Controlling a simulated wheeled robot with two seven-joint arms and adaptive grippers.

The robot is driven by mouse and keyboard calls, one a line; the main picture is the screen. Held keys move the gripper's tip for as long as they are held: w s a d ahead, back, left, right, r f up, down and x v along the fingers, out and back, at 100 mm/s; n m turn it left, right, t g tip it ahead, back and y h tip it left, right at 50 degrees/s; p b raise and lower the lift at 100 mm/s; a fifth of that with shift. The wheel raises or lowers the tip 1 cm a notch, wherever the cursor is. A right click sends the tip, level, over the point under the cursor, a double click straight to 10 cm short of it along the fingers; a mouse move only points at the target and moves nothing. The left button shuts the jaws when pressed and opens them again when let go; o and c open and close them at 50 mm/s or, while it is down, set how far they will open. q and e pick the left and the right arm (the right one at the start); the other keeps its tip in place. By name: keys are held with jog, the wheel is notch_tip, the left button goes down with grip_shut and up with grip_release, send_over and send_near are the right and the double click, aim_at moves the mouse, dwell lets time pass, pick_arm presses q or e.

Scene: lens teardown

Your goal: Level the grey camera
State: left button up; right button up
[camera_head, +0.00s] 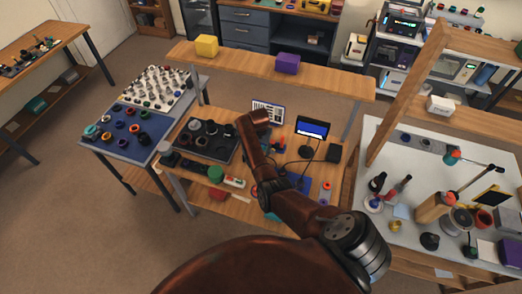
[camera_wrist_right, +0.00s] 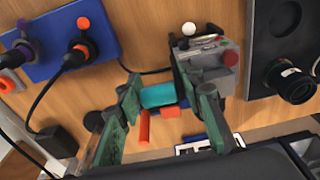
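A grey boxy device (camera_wrist_right: 228,58) with a red button, which looks like the grey camera, is in the right wrist view, upper right of centre. A small white ball shows near its top edge. I cannot tell whether it is level. My right gripper (camera_wrist_right: 168,92) is open, its dark green fingers spread. Its right finger overlaps the device's lower left edge; contact is unclear. A teal cylinder (camera_wrist_right: 158,95) shows between the fingertips, apparently ungripped. In the head view, my brown right arm covers the middle of the bench, and I cannot make out the device. My left gripper is not in view.
A black tray (camera_wrist_right: 258,28) with a lens (camera_wrist_right: 290,82) lies right of the device in the wrist view. A blue mat (camera_wrist_right: 50,62) with cabled tools lies left. Orange-red pieces (camera_wrist_right: 145,126) lie near the fingers. A small screen (camera_head: 312,128) stands at the bench's back.

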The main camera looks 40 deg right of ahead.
jog(key=o, duration=0.3)
jog(key=shift+s+d, duration=0.3)
jog(key=shift+d, duration=0.25)
jog(key=shift+w+a, duration=0.1)
jog(key=shift+w+a, duration=0.1)
jog(key=shift+a, duration=0.05)
jog(key=shift+r, duration=0.1)
notch_tip(320, 180, up, 12)
jog(key=a, duration=0.1)
jog(key=shift+s, duration=0.4)
jog(key=shift+a, duration=0.1)
